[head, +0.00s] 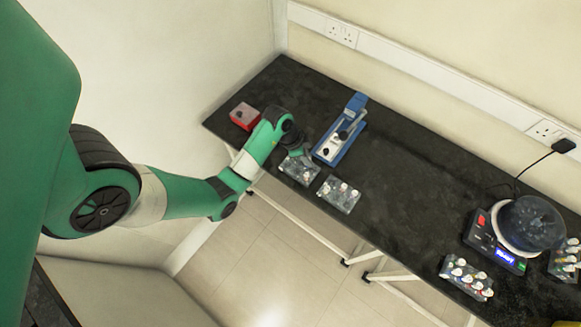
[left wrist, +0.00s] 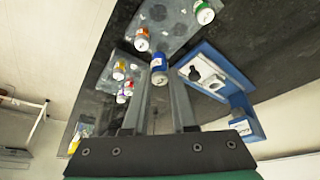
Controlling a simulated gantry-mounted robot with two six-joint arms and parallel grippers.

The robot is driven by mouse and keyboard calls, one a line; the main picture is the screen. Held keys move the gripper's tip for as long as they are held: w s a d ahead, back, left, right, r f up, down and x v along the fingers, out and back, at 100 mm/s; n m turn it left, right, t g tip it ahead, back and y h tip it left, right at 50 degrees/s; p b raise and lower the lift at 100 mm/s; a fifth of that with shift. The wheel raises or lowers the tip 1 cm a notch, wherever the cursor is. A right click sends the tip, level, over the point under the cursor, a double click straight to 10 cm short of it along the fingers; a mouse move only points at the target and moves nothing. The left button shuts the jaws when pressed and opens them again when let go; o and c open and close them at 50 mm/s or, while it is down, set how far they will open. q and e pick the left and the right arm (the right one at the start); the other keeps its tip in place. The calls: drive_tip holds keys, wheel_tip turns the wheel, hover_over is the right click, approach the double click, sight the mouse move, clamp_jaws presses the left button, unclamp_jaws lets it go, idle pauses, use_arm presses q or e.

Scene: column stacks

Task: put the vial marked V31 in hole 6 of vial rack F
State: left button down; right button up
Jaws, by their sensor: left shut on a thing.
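My left gripper (head: 298,151) is over the left part of the black bench, at the near left rack. In the left wrist view its two fingers (left wrist: 159,78) are shut on a vial (left wrist: 158,64) with a white cap and a blue band. Its mark is too small to read, so I cannot tell if it is V31. Two grey vial racks (head: 299,170) (head: 341,196) stand side by side near the front edge. They hold several capped vials and show free holes. I cannot read the rack letters or hole numbers. My right gripper is not in view.
A blue and white device (head: 331,149) stands right behind the racks, close to my left gripper. A red box (head: 245,116) is at the left end. A device with a round bowl (head: 530,222) and more racks (head: 467,279) stand at the right. The bench middle is clear.

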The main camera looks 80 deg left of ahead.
sight(310, 158)
use_arm(q)
drive_tip(key=shift+w+a+f, duration=0.1)
drive_tip(key=shift+w+f, duration=0.2)
drive_tip(key=shift+w, duration=0.3)
drive_tip(key=shift+w+a+f+b, duration=0.15)
drive_tip(key=shift+w+f+b, duration=0.6)
drive_tip(key=shift+b, duration=0.25)
drive_tip(key=shift+s+f+b, duration=0.15)
drive_tip(key=shift+f+b, duration=0.8)
drive_tip(key=shift+f, duration=0.1)
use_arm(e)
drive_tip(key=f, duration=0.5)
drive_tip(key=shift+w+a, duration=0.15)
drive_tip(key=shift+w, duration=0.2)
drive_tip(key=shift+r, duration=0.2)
use_arm(q)
drive_tip(key=shift+f, duration=0.5)
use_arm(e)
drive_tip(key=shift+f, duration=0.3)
use_arm(q)
drive_tip(key=shift+f+b, duration=0.45)
drive_tip(key=shift+f, duration=0.05)
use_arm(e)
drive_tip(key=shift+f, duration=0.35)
